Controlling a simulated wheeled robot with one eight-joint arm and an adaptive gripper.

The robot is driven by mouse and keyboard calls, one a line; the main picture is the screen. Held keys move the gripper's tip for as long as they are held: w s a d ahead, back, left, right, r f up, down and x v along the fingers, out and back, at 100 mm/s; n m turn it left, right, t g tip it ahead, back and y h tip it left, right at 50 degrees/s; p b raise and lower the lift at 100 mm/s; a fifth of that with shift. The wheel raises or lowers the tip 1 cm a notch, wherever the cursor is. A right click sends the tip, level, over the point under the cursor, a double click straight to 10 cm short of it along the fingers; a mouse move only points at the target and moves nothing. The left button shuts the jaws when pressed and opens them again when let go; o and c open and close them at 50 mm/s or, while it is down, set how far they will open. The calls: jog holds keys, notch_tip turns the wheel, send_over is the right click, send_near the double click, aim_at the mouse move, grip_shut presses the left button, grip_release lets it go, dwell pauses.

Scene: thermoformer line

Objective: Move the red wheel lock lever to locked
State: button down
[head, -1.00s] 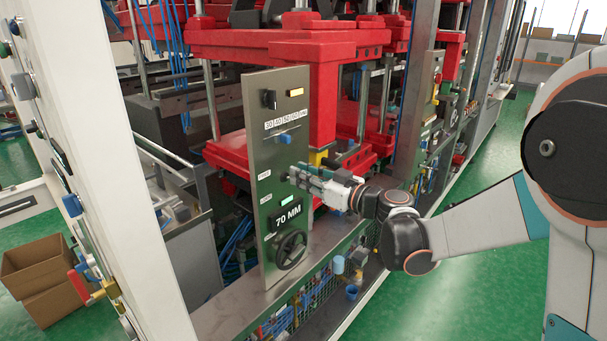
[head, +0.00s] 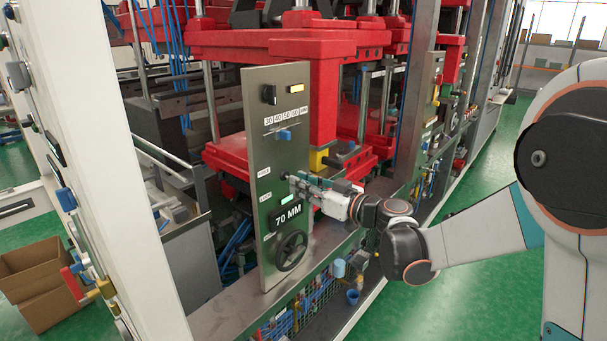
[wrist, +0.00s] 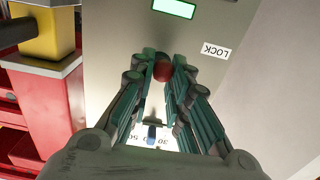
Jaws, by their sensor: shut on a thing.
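The red wheel lock lever shows in the wrist view as a round red knob (wrist: 162,70) between my fingertips. My gripper (wrist: 163,62) is shut on it, with one finger on each side. The LOCK label (wrist: 215,50) is to the right of the knob in that view. In the head view my gripper (head: 296,181) is at the grey control panel (head: 262,105), at a height between the FREE label (head: 263,172) and the LOCK label (head: 265,196). The lever is hidden behind my fingers there. A black handwheel (head: 291,250) is lower on the panel.
A lit green indicator (head: 288,199) and a 70 MM display (head: 287,216) are just below my gripper. A blue slider (head: 284,135) is above it. The red press frame (head: 270,42) stands behind the panel. Green floor (head: 480,290) is open at the right.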

jog(key=shift+f, duration=0.2)
jog(key=shift+w+a+f+b, duration=0.1)
jog(key=shift+a+f+b, duration=0.05)
jog(key=shift+f+b, duration=0.35)
jog(key=c, duration=1.4)
grip_release()
jog(key=shift+r, duration=0.1)
jog(key=shift+c, duration=0.2)
jog(key=v, duration=0.7)
jog(key=shift+r, duration=0.1)
